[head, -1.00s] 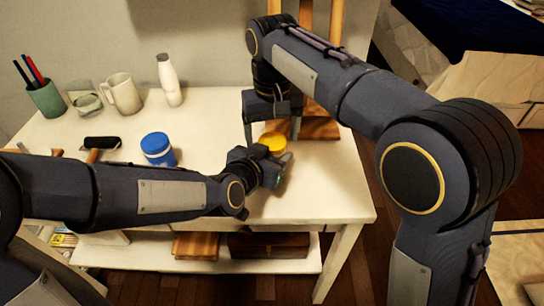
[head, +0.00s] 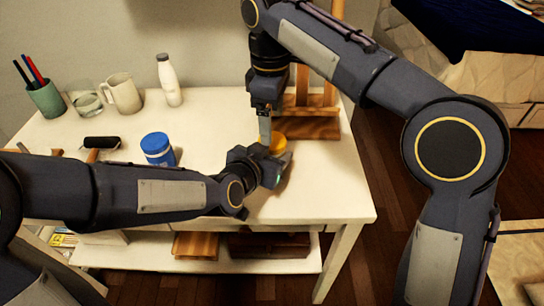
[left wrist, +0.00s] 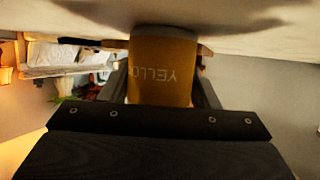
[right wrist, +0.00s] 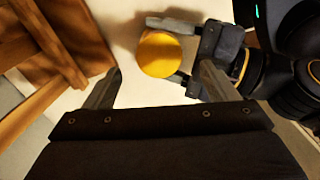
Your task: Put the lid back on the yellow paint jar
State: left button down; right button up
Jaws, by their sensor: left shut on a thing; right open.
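The yellow paint jar (head: 279,143) stands on the white table, upright. My left gripper (head: 277,165) is shut on its sides from the front. In the left wrist view the jar (left wrist: 162,70) fills the jaws, its lettering upside down. In the right wrist view the jar's round yellow top (right wrist: 158,50) shows from above; I cannot tell whether this is a lid or open paint. My right gripper (head: 265,130) points down just above and behind the jar, seen edge-on. In its wrist view it is open and empty (right wrist: 160,70). No separate lid shows.
A wooden easel (head: 310,120) stands right behind the jar. A white bottle (head: 169,80), mug (head: 123,94), glass (head: 87,102) and green pen cup (head: 45,98) stand at the back left. The table's front right is clear.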

aim_at(273, 140)
jog(key=n, duration=0.3)
jog(key=shift+f+n, duration=0.1)
jog(key=shift+n, duration=0.2)
jog(key=shift+f+n, duration=0.15)
jog(key=shift+n, duration=0.65)
pick_arm(q)
jog(key=shift+s+d+r, duration=0.1)
jog(key=shift+r, duration=0.05)
pick_arm(e)
jog(key=shift+n, duration=0.4)
notch_tip(273, 140, down, 4)
jog(key=shift+s+d+f, duration=0.1)
jog(key=shift+s+f, duration=0.05)
jog(key=n, duration=0.3)
jog(key=shift+f, duration=0.15)
jog(key=shift+n, duration=1.4)
notch_tip(273, 140, up, 9)
jog(key=shift+f, duration=0.2)
pick_arm(q)
jog(key=shift+c, duration=2.1)
grip_release()
